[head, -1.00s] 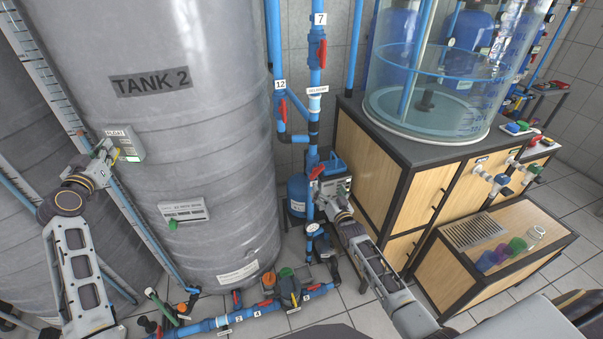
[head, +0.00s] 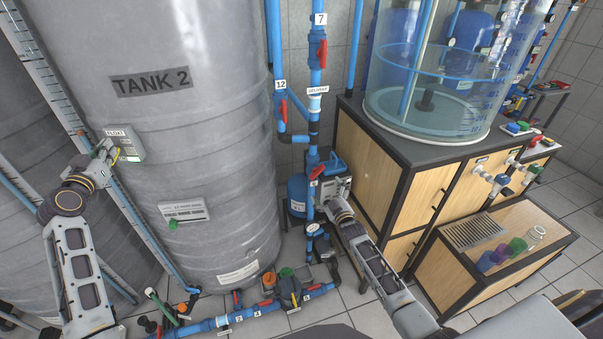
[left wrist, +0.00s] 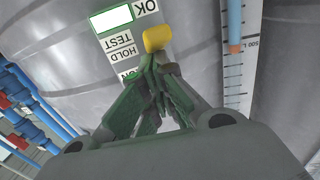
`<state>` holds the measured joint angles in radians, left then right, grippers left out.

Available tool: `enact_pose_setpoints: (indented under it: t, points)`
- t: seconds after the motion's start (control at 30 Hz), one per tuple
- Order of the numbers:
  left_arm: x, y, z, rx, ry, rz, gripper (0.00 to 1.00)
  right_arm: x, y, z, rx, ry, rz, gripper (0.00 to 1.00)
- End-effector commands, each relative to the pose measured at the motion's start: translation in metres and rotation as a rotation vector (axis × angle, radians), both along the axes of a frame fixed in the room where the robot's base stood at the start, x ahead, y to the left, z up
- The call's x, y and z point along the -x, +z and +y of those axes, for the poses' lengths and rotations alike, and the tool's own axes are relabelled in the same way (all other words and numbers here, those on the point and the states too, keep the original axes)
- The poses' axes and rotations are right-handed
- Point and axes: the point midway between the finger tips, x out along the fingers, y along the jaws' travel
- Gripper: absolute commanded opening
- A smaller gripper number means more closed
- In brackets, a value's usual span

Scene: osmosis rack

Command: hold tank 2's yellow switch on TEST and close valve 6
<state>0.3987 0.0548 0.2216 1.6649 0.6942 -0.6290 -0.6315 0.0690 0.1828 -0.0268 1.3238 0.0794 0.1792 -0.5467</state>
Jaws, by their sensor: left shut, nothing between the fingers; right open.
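Tank 2 (head: 205,120) stands at left with a FLOAT box (head: 126,145) on its wall. In the left wrist view the box's yellow switch (left wrist: 158,39) sits beside the upside-down HOLD and TEST labels; which position it is in I cannot tell. My left gripper (head: 112,150) is shut and empty, its tips (left wrist: 158,65) close against the switch; contact is unclear. My right gripper (head: 325,188) is open at the blue upright pipe, just below a red valve handle (head: 318,171). The label by this handle is too small to read, so I cannot confirm valve 6. The gripper's fingers are hardly visible.
A pump (head: 288,288) and low blue pipes with small valves run along the floor in front. A wooden cabinet (head: 375,185) with a clear water tank stands right of my right gripper. A lower bench (head: 500,265) holds coloured cups.

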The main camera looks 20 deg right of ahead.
Motion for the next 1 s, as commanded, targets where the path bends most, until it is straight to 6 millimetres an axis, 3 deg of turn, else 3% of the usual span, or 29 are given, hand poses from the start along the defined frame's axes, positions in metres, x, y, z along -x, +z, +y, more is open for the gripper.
enact_pose_setpoints:
  t: [0.3, 1.0]
  points:
    - [0.0000, -0.0010, 0.0000, 0.000, 0.000, 0.002, 0.00, 0.0000, 0.0001, 0.0000, 0.127, 0.000, 0.000, 0.98]
    - [0.0000, -0.0010, 0.0000, 0.000, 0.000, 0.002, 0.00, -0.0081, 0.0002, -0.0001, 0.131, 0.000, -0.001, 0.98]
